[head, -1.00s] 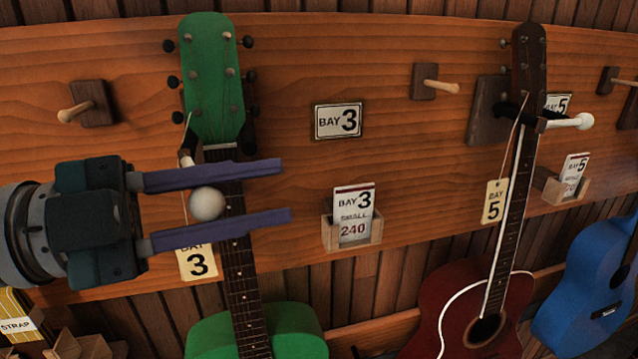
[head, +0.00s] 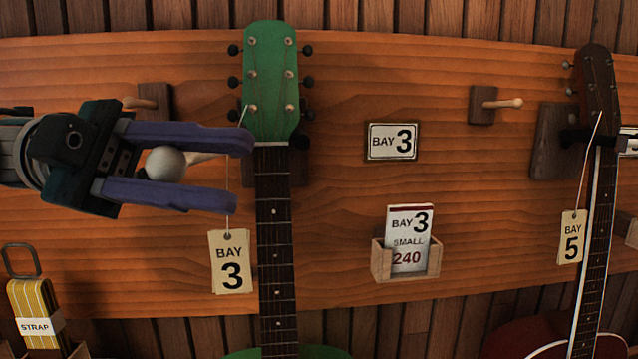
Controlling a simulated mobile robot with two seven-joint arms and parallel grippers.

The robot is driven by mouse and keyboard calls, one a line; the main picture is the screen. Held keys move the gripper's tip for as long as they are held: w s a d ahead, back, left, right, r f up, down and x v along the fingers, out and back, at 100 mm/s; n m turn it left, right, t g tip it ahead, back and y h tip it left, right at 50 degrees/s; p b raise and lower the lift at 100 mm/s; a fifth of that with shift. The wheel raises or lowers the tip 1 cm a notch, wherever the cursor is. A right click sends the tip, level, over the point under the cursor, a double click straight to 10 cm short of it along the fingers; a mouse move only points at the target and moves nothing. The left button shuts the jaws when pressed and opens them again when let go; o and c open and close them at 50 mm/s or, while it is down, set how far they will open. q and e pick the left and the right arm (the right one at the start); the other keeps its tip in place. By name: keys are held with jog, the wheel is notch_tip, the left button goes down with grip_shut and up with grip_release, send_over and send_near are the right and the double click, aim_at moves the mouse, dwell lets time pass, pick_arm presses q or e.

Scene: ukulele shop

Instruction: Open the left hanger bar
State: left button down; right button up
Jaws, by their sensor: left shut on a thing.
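The left hanger bar shows as a white ball knob (head: 165,163) with a short pale bar (head: 205,156) running right toward the green guitar's neck. The knob sits left of the neck. The green guitar (head: 270,80) hangs upright with its head in front of a dark wooden mount (head: 300,165), mostly hidden. The bar's inner end is partly hidden by the upper finger. My right gripper is not in view.
A Bay 3 tag (head: 231,262) hangs just below my fingers. A red guitar (head: 597,85) hangs at right. Wooden pegs (head: 497,104) stick out from the board.

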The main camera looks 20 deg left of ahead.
pick_arm(q)
jog(key=shift+s, duration=0.2)
jog(key=c, duration=1.1)
grip_release()
jog(key=shift+o, duration=1.1)
jog(key=shift+s+a, duration=0.1)
jog(key=shift+a, duration=0.05)
jog(key=shift+a+f, duration=0.1)
jog(key=shift+a, duration=0.05)
jog(key=a+b, duration=0.5)
jog(key=a, duration=0.4)
jog(key=shift+w+a, duration=0.3)
